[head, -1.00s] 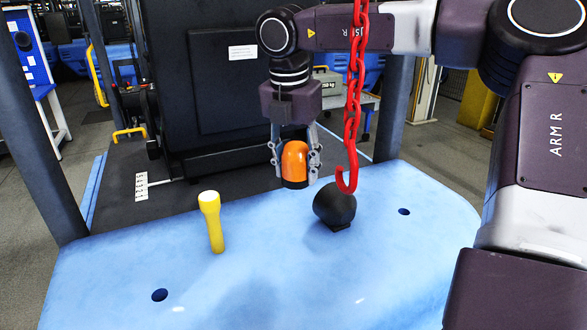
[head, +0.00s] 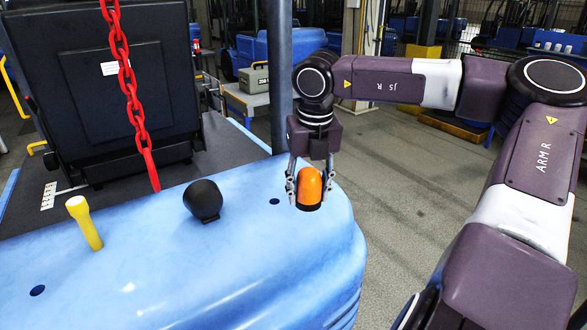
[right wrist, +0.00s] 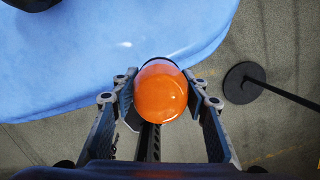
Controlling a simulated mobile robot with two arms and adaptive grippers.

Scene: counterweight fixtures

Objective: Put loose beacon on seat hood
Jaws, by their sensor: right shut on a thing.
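The loose beacon (head: 310,190) has an orange dome and a black base. My right gripper (head: 308,192) is shut on it and holds it upright, with a finger on either side. In the head view it shows against the right end of the blue seat hood (head: 270,255). In the right wrist view the beacon (right wrist: 161,90) overlaps the edge of the hood (right wrist: 80,80), with floor beyond. Its height over the hood is hard to tell. My left gripper is not in view.
On the hood are a yellow flashlight-like thing (head: 85,223), a black rounded thing (head: 204,200) and dark holes. A red chain (head: 134,95) hangs in front of the black seat back (head: 120,75). A dark post (head: 279,75) rises behind the hood.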

